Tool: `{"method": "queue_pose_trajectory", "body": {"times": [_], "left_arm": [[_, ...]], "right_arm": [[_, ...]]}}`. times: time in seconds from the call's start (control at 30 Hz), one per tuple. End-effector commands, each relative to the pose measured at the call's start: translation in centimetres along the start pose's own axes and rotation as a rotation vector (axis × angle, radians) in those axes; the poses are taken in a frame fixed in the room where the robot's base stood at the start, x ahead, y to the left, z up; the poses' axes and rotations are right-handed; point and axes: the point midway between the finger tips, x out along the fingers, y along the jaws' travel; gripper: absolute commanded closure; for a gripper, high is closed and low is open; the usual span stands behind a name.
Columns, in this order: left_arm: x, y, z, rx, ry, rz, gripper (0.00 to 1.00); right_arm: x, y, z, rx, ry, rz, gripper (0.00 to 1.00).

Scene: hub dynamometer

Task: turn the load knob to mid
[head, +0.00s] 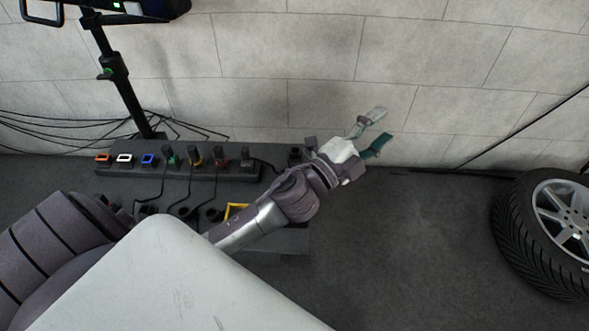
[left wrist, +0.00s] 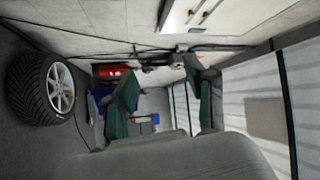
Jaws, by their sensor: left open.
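I cannot make out a load knob for certain in either view. My left gripper (head: 380,128) is open and empty, in front of the pale block wall and pointing up and right in the head view. Its two green-padded fingers stand apart with nothing between them; they also show in the left wrist view (left wrist: 163,92). A dark device on a stand (head: 140,8) is cut off by the top edge of the head view, with a small green light; its face is mostly out of view. My right gripper is not in view.
A dark bench strip (head: 215,165) with coloured sockets, plugs and cables lies under my left arm. A yellow frame (head: 236,211) sits beside the forearm. A tyred wheel (head: 548,230) stands at the right; a wheel also shows in the left wrist view (left wrist: 42,88). The floor between is clear.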

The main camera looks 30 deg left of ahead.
Motion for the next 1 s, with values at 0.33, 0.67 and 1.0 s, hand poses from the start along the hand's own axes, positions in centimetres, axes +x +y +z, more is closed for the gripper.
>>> {"method": "queue_pose_trajectory", "body": {"times": [0.33, 0.67, 1.0], "left_arm": [[-0.8, 5.8, -8.7, 1.037, 1.081, 0.13, 0.44], [-7.1, 5.8, 12.0, 1.633, 1.627, 1.035, 0.44], [-9.9, 1.9, 18.7, 1.642, 1.671, 1.421, 0.44]], "right_arm": [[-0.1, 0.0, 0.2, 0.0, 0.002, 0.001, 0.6], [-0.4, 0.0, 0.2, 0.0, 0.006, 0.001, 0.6], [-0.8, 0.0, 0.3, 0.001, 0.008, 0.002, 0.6]]}}
